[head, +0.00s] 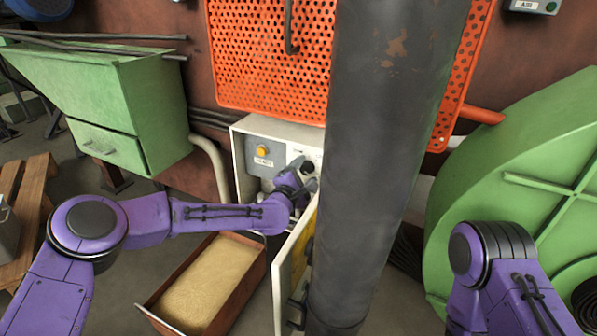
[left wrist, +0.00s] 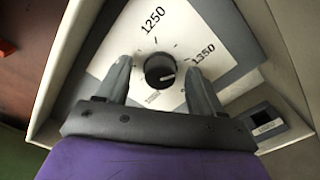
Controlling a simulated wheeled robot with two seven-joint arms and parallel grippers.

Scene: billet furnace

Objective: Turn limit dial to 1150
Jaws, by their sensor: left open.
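The limit dial is a round black knob (left wrist: 160,70) on a white diamond-shaped plate (left wrist: 118,48) in the left wrist view. The plate reads 1250 at the top and 1350 at the right; a small label below the knob is too blurred to read. My left gripper (left wrist: 161,78) is open, one finger on each side of the knob with gaps between. In the head view my left gripper (head: 306,176) is at the control box (head: 240,165), partly covering the dial. My right gripper is out of view.
The box's door (head: 285,275) stands open beside a thick dark pillar (head: 370,150). A yellow button (head: 262,151) sits on the box's left panel. A sand-filled tray (head: 262,272) is on the floor below. A green housing (head: 530,170) is at the right.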

